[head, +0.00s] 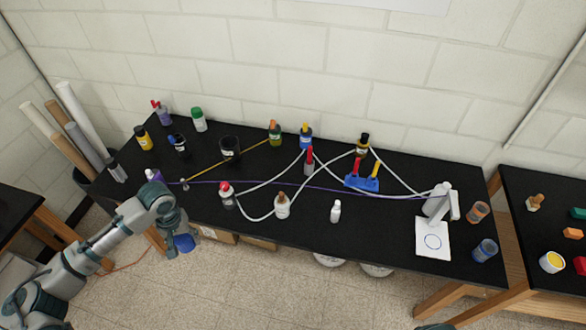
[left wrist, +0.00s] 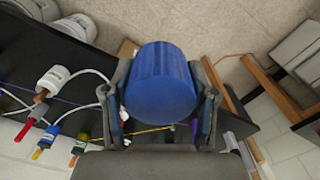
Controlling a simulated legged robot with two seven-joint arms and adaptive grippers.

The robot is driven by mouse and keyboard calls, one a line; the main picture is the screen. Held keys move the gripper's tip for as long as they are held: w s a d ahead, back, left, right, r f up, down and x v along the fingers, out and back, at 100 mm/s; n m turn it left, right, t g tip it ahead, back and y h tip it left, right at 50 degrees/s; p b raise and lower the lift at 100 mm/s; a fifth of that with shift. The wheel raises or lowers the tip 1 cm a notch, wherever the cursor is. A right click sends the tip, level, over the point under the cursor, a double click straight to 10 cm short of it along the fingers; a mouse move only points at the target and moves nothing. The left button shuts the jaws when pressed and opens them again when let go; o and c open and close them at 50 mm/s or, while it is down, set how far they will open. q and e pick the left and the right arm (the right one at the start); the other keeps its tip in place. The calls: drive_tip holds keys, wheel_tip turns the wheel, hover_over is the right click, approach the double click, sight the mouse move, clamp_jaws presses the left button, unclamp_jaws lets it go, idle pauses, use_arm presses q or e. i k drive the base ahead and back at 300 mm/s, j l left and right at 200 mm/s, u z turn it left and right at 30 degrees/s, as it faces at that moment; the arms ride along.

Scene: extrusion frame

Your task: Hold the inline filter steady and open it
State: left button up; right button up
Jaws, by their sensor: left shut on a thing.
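A blue cylinder (head: 184,243) is in my left gripper (head: 176,234), in front of the table's front left edge and over the floor. In the left wrist view the blue cylinder (left wrist: 160,85) sits between the two fingers, one on each side of it, and they are shut on it. I cannot tell from its shape whether it is the inline filter; no label on it shows.
The black table (head: 300,222) holds several bottles, grey tubes and a blue rack (head: 362,183) with red and yellow parts. A white dispenser (head: 440,204) stands at the right by a white sheet (head: 432,242). Cardboard boxes (head: 218,235) lie under the table.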

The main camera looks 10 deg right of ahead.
sight(282, 211)
drive_tip(key=i+j+z, duration=0.7)
drive_tip(key=i, duration=0.2)
drive_tip(key=i+z, duration=0.25)
drive_tip(key=i, duration=0.15)
